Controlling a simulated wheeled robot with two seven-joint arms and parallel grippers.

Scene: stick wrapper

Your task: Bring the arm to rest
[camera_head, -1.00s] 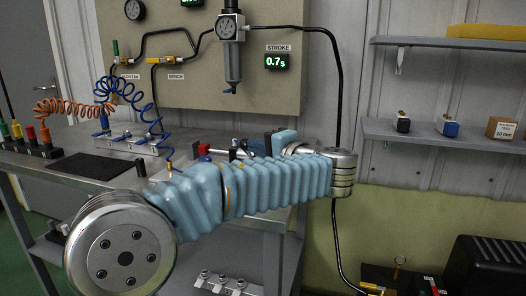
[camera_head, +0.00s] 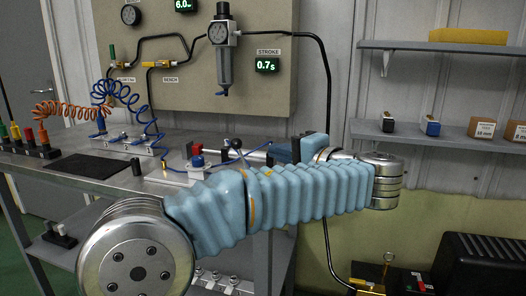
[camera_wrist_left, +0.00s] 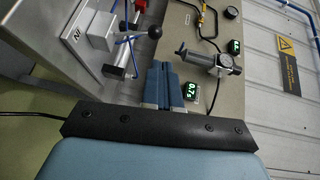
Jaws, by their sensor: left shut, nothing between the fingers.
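My left arm, in a pale blue ribbed sleeve, crosses the lower middle of the head view and bends at a metal wrist joint. My left gripper (camera_head: 284,152) is partly hidden behind the sleeve, near the bench's right end. In the left wrist view its two blue-grey fingers (camera_wrist_left: 163,72) lie together, shut and empty. A lever with a black ball knob (camera_wrist_left: 155,32) stands just beyond the fingertips; I cannot tell the exact gap. My right gripper is not in view.
The metal bench (camera_head: 100,183) carries a black mat (camera_head: 88,166), coiled hoses and a red-and-blue fitting (camera_head: 197,155). A regulator (camera_head: 223,60) hangs on the panel behind. Shelves with small boxes (camera_head: 481,129) are at the right. A black case (camera_head: 480,265) is at the lower right.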

